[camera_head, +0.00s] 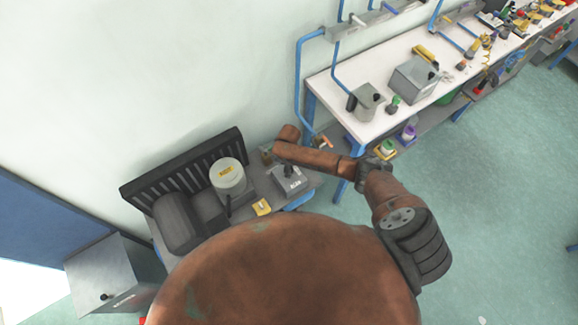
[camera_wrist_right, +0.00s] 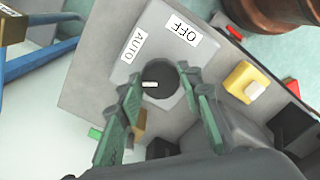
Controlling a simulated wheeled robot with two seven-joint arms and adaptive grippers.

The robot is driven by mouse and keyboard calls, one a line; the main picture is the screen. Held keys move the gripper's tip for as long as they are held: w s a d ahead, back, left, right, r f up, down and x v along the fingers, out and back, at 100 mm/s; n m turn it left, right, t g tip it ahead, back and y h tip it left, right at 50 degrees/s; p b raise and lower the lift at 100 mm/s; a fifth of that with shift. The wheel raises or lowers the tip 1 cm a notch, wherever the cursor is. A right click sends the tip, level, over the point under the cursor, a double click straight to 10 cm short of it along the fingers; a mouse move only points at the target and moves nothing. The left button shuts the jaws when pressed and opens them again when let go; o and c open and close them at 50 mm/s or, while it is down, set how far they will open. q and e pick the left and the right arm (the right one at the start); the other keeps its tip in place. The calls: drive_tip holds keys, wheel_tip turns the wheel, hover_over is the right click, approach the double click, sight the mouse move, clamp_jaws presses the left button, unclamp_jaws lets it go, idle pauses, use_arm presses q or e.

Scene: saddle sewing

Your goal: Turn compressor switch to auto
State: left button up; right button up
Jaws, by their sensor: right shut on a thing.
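The compressor switch is a round black knob (camera_wrist_right: 164,92) with a small white mark on its left part, on a light grey box (camera_wrist_right: 158,25). A white AUTO label (camera_wrist_right: 133,46) lies up and left of the knob, and a white OFF label (camera_wrist_right: 182,31) lies up and right. My right gripper (camera_wrist_right: 161,80) is shut on the knob, with one green finger on each side of it. In the head view the grey switch box (camera_head: 291,184) sits at the compressor's right end, below my right arm; the fingers are hard to make out there. My left gripper is not in view.
The compressor's pale canister (camera_head: 228,177) and a dark slatted guard (camera_head: 188,170) stand left of the box. A yellow block (camera_wrist_right: 240,80) lies right of the knob. A white workbench (camera_head: 400,75) with tools stands behind. Open green floor (camera_head: 480,200) is at the right.

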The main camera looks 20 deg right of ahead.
drive_tip(key=m+p, duration=0.2)
drive_tip(key=m, duration=0.1)
drive_tip(key=shift+r+m, duration=0.1)
drive_tip(key=shift+m, duration=0.2)
drive_tip(key=shift+m+p, duration=0.9)
drive_tip(key=shift+m, duration=0.5)
drive_tip(key=o, duration=1.2)
drive_tip(key=shift+c, duration=0.2)
wheel_tip(320, 180, up, 12)
drive_tip(key=shift+s, duration=0.1)
